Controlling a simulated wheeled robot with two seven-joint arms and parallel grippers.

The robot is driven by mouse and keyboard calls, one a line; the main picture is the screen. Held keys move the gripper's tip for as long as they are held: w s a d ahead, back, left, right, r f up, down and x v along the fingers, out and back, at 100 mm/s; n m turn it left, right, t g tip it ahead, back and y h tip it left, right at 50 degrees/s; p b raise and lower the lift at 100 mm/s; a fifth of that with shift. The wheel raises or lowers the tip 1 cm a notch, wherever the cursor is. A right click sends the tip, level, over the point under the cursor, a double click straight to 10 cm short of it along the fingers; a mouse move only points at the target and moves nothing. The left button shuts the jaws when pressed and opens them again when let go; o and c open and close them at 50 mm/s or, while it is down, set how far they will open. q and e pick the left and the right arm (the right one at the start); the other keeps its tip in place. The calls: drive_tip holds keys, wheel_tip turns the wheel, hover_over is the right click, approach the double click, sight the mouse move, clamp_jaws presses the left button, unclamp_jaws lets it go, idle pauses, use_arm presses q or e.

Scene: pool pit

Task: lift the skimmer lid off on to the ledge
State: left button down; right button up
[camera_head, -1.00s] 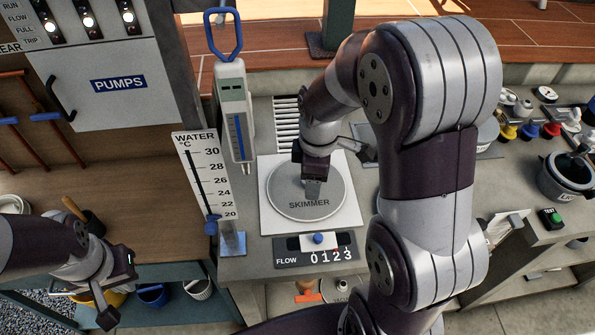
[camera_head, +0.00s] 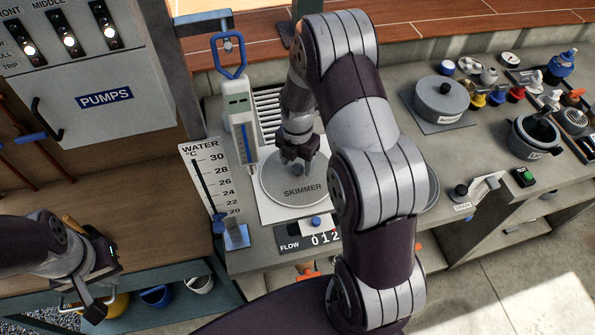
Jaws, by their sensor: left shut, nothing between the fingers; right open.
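The skimmer lid (camera_head: 284,194) is a round grey disc marked SKIMMER, seated in a pale square plate (camera_head: 266,211) on the grey counter. My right gripper (camera_head: 300,166) is open and points down over the far part of the lid, at its middle or just beyond. The fingers and wrist hide that part, so I cannot tell whether they touch the lid or stand around a handle. My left gripper (camera_head: 92,302) is shut and empty at the lower left, well away from the lid. I cannot tell which surface is the ledge.
A water gauge (camera_head: 208,178) and a blue-handled meter (camera_head: 240,110) stand left of the lid. The flow counter (camera_head: 306,238) is in front. A lidded grey pot (camera_head: 441,100) and another pot (camera_head: 534,135) stand right. My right arm hides counter beside the lid.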

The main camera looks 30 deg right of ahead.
sight(300, 165)
drive_tip(key=shift+d+f, duration=0.1)
drive_tip(key=shift+f, duration=0.55)
drive_tip(key=shift+c, duration=0.8)
clamp_jaws()
drive_tip(key=shift+r, duration=0.1)
drive_tip(key=r, duration=0.1)
drive_tip(key=r+b, duration=0.1)
drive_tip(key=r, duration=0.2)
drive_tip(key=shift+w+d+r, duration=0.1)
drive_tip(key=shift+d, duration=0.2)
drive_tip(key=d+r+b, duration=0.2)
drive_tip(key=d+r, duration=0.4)
drive_tip(key=d, duration=0.5)
drive_tip(key=shift+s+r, duration=0.4)
